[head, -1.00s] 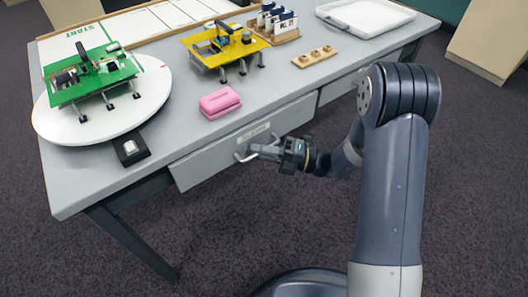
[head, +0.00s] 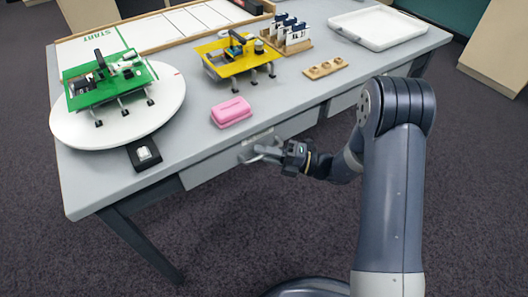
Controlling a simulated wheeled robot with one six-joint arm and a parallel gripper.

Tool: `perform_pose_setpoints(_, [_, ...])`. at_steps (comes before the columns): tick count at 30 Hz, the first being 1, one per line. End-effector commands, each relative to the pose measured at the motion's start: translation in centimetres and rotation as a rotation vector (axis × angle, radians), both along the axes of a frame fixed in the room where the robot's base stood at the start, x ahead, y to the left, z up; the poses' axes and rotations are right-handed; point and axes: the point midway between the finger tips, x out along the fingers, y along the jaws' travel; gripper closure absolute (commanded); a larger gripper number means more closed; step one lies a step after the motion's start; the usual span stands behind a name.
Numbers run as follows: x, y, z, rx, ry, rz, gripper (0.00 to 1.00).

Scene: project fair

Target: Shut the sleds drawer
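The grey drawer (head: 209,172) sits under the front edge of the table, left of another drawer front. Its front looks close to flush with the table edge. A pale label (head: 258,137) on it is partly cut off by the tabletop and too small to read. The drawer's bar handle (head: 243,158) sticks out below the label. My gripper (head: 262,153) is at this handle, its fingertips overlapping it in view. Whether the fingers are closed on the bar or only resting against it cannot be made out.
On the grey table (head: 185,135) are a green sled (head: 108,82) on a white turntable (head: 75,130), a yellow sled (head: 238,58), a pink block (head: 231,112), a black switch box (head: 144,153), a wooden strip (head: 325,68) and a white tray (head: 378,27). The carpet in front is clear.

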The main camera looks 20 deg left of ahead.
Motion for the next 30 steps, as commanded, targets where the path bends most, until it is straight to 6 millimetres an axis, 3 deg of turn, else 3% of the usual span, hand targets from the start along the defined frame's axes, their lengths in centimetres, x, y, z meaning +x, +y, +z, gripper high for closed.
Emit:
perform_pose_setpoints(16, [0.8, -9.2, -1.0, 0.003, 0.002, -0.004, 0.80])
perform_pose_setpoints(21, [0.9, -10.4, -1.2, 0.004, 0.002, -0.002, 0.80])
perform_pose_setpoints(30, [0.9, -10.5, -1.3, 0.005, 0.001, -0.001, 0.80])
